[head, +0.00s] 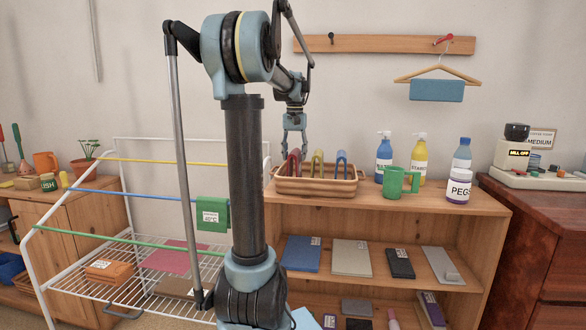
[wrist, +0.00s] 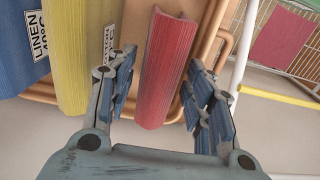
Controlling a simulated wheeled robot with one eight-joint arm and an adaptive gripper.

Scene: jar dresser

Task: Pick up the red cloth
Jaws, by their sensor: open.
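The red cloth (head: 294,163) hangs folded at the left end of a wooden rack tray (head: 316,186) on the shelf top. In the wrist view the red cloth (wrist: 167,68) shows as a ridged, folded strip between my two fingers. My gripper (head: 294,148) points down above the tray's left end, its fingers open. In the wrist view my gripper (wrist: 158,80) has one finger on each side of the red cloth, with gaps visible on both sides. Whether the fingertips reach well down the cloth is hard to tell.
A yellow cloth (wrist: 68,50) and a blue cloth (wrist: 22,45) with labels hang close beside the red one. Bottles and a green mug (head: 394,183) stand right of the tray. A white drying rack with a flat dark-pink cloth (head: 172,257) stands left.

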